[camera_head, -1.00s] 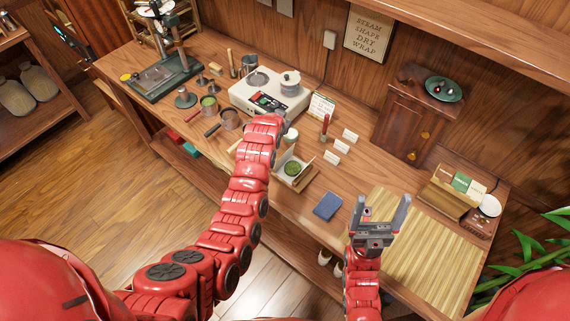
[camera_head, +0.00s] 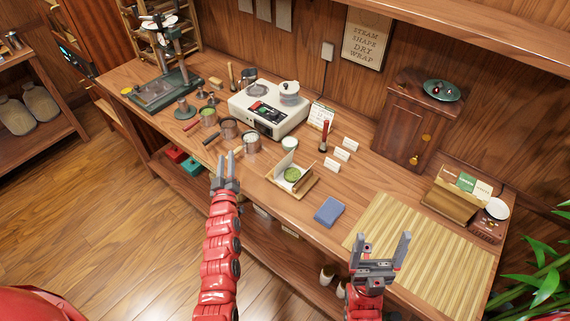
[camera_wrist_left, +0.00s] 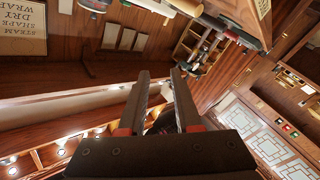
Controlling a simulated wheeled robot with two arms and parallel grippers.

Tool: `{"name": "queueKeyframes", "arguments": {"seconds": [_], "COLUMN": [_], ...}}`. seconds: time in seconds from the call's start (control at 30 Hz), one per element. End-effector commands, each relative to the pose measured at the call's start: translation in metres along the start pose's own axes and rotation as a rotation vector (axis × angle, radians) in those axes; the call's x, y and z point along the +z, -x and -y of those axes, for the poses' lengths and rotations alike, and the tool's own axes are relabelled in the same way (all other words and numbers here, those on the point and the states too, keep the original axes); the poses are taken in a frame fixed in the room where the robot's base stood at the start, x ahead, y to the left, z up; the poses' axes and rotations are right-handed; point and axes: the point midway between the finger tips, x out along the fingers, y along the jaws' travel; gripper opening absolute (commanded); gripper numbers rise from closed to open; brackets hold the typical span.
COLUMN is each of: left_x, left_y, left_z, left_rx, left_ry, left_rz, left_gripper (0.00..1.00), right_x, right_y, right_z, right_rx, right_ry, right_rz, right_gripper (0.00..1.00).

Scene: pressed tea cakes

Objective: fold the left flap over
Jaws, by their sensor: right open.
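A green tea cake (camera_head: 292,174) sits in an opened paper wrapper (camera_head: 280,171) on a small wooden board (camera_head: 306,193) near the table's front edge. The wrapper's pale left part shows beside the cake; a brown strip stands on the cake's right. My left gripper (camera_head: 225,162) is left of the board, in front of the table edge, touching nothing visible. Its fingers also show apart and empty in the left wrist view (camera_wrist_left: 158,85). My right gripper (camera_head: 383,249) is open and empty near the bamboo mat's left edge.
A blue block (camera_head: 328,211) lies right of the board, before the bamboo mat (camera_head: 430,255). Metal cups (camera_head: 251,142) stand left of the board. A white steamer unit (camera_head: 268,108), small cards (camera_head: 341,154) and a red-handled tool (camera_head: 323,137) are behind.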

Motion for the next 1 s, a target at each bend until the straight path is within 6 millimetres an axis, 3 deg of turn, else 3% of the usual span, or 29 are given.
{"name": "queueKeyframes", "arguments": {"seconds": [0.03, 0.2, 0.37, 0.47, 0.6, 0.73, 0.87, 1.0], "left_x": [0.010, 0.049, 0.089, 0.103, 0.085, 0.063, 0.055, 0.059], "left_y": [0.002, 0.014, 0.037, 0.055, 0.074, 0.087, 0.091, 0.080], "left_z": [0.019, 0.063, 0.079, 0.062, 0.014, -0.022, -0.038, -0.049], "left_rx": [-0.041, -0.170, -0.287, -0.330, -0.311, -0.280, -0.267, -0.264], "left_ry": [0.110, 0.566, 1.156, 1.620, 2.107, 2.286, 2.330, 2.334], "left_rz": [0.040, 0.179, 0.330, 0.457, 0.679, 0.867, 0.952, 0.960], "left_gripper": [0.33, 0.33, 0.33, 0.33, 0.33, 0.33, 0.33, 0.33], "right_x": [0.001, 0.002, 0.003, 0.004, 0.004, 0.004, 0.004, 0.003], "right_y": [0.003, 0.009, 0.016, 0.022, 0.025, 0.024, 0.023, 0.019], "right_z": [0.000, 0.000, 0.001, 0.001, 0.001, 0.001, 0.001, 0.001], "right_rx": [0.000, 0.000, 0.000, 0.000, 0.000, 0.000, 0.000, 0.000], "right_ry": [0.000, 0.000, 0.000, 0.000, 0.000, 0.000, 0.000, 0.000], "right_rz": [0.000, 0.000, 0.000, 0.000, 0.000, 0.000, 0.000, 0.000], "right_gripper": [0.85, 0.85, 0.85, 0.85, 0.85, 0.85, 0.85, 0.85]}}
